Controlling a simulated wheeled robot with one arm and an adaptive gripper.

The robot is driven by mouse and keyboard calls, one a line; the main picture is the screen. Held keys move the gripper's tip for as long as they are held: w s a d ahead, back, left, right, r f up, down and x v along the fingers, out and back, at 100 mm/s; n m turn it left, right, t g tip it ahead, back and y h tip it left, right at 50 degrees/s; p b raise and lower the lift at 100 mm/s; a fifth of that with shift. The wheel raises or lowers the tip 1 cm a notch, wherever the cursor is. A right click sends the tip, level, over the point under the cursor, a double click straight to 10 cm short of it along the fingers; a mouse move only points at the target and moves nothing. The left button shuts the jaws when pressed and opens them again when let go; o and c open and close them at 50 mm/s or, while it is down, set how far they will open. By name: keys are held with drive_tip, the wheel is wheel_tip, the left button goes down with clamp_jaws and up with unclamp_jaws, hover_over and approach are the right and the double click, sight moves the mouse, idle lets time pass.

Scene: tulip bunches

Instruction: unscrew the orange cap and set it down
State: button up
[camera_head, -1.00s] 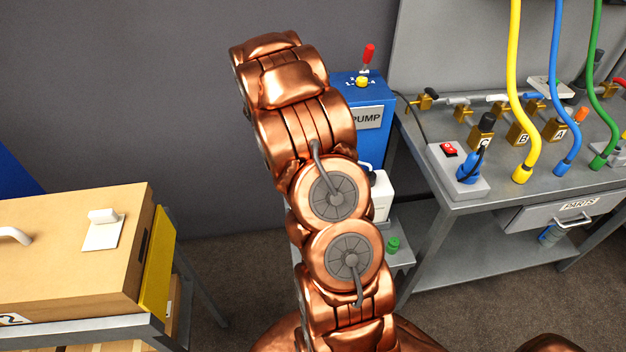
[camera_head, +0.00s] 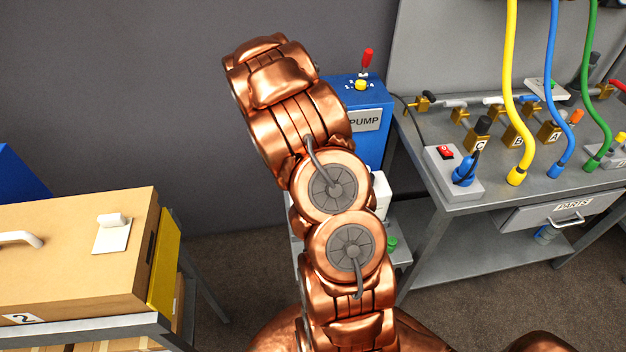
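The orange cap (camera_head: 576,116) is small in the head view. It sits on the brass block marked A (camera_head: 549,131) on the grey metal bench at the right. The blue hose passes close to it. My copper arm rises through the middle of the picture, left of the bench and apart from the cap. My gripper is out of view, so whether it is open or shut does not show.
The grey bench (camera_head: 452,208) carries yellow (camera_head: 509,95), blue (camera_head: 551,90) and green (camera_head: 592,80) hoses and a switch box (camera_head: 440,158). A blue pump (camera_head: 374,97) stands behind my arm. A cardboard box (camera_head: 75,245) is on a stand at left.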

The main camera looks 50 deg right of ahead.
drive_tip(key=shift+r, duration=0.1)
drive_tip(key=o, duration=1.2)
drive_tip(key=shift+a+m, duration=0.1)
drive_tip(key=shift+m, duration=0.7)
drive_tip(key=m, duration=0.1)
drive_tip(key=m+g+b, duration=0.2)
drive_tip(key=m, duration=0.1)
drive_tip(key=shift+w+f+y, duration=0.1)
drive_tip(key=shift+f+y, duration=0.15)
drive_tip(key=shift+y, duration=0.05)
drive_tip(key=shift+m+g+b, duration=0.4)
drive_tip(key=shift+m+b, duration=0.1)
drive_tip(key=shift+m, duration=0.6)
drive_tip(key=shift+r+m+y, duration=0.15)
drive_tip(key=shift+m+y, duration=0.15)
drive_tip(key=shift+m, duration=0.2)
